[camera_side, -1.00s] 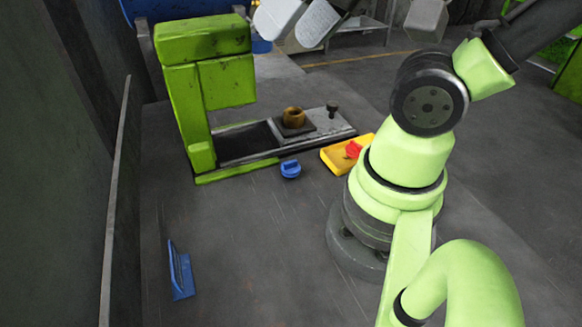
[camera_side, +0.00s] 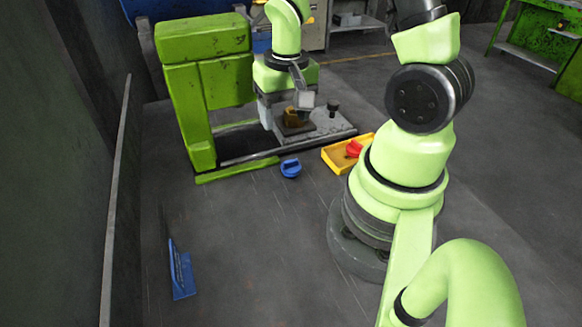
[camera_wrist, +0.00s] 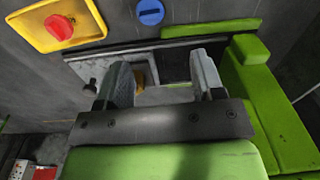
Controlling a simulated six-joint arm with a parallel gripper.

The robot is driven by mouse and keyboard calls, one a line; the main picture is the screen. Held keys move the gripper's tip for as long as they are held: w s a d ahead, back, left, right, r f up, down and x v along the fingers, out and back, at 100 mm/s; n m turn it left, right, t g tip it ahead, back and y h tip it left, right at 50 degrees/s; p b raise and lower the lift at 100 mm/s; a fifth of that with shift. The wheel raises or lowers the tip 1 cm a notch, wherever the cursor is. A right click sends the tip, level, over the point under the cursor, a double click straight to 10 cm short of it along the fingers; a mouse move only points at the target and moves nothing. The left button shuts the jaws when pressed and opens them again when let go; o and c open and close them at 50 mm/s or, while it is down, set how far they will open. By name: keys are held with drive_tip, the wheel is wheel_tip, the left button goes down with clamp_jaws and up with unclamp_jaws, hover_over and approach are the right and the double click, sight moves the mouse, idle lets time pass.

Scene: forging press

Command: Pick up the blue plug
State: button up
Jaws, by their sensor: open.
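The blue plug (camera_side: 291,168) sits on the grey floor in front of the green press, left of the yellow tray.
A brass ring (camera_side: 291,119) on the press bed is partly hidden by my gripper. A dark knob (camera_side: 333,108) stands beside it. A yellow tray (camera_side: 337,161) holds a red plug (camera_side: 354,149). The green press (camera_side: 190,110) stands left. A blue bracket (camera_side: 182,275) lies front left.

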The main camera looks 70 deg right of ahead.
sight(291, 161)
drive_tip(key=shift+s+d+f+g, duration=0.15)
drive_tip(key=shift+f, duration=0.4)
drive_tip(key=shift+s+d+f+g, duration=0.1)
drive_tip(key=shift+f+g, duration=0.05)
drive_tip(key=shift+f, duration=0.4)
drive_tip(key=shift+s+d+f, duration=0.1)
drive_tip(key=shift+s+f, duration=0.05)
drive_tip(key=shift+f, duration=4.75)
drive_tip(key=c, duration=0.5)
